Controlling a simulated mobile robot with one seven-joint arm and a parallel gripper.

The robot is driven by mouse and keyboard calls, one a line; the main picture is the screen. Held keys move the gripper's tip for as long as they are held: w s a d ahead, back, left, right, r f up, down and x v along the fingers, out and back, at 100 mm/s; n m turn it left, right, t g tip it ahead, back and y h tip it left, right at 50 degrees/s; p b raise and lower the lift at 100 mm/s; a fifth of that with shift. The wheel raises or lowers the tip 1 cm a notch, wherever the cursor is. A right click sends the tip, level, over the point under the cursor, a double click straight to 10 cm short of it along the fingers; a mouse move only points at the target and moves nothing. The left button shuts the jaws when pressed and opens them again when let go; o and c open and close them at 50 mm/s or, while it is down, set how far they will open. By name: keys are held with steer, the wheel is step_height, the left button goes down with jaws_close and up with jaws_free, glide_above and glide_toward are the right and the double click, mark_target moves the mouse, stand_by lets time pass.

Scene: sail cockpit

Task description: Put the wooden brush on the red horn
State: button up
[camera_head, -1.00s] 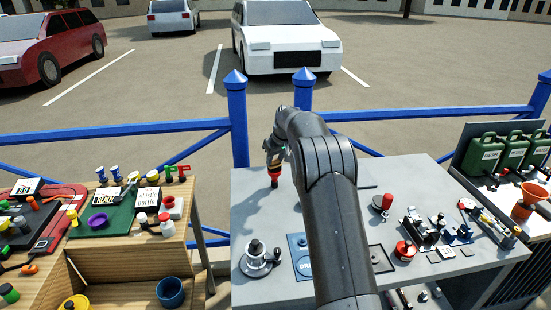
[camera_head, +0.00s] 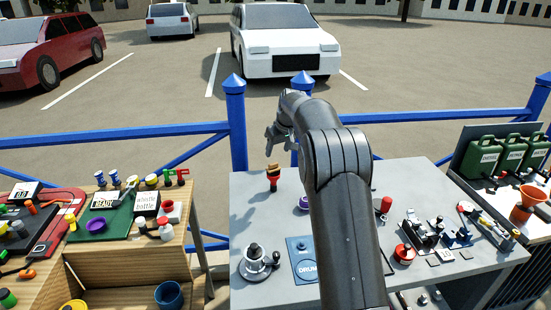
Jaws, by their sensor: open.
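A small upright stack stands near the back left of the grey table. Its brown top piece, which looks like the wooden brush (camera_head: 272,167), rests on a red piece that looks like the red horn (camera_head: 273,174), with a dark lower part. At this size I cannot make out bristles or exact contact. My gripper (camera_head: 271,151) is open and empty, just above the stack and apart from it. My arm hides the middle of the table.
A purple ring (camera_head: 303,202) is partly hidden by my arm. A blue railing (camera_head: 120,133) runs behind.

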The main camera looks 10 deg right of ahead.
steer(key=s+r+m, duration=0.1)
steer(key=s+r, duration=0.6)
steer(key=s, duration=0.6)
steer(key=s+r+m, duration=0.1)
steer(key=s+r, duration=0.7)
steer(key=s, duration=0.6)
steer(key=s+f+m+h, duration=0.1)
steer(key=s+f, duration=0.3)
steer(key=s, duration=0.9)
steer(key=s+d+f+m+t, duration=0.1)
steer(key=s+f, duration=0.4)
steer(key=s, duration=0.7)
steer(key=shift+s+h, duration=0.4)
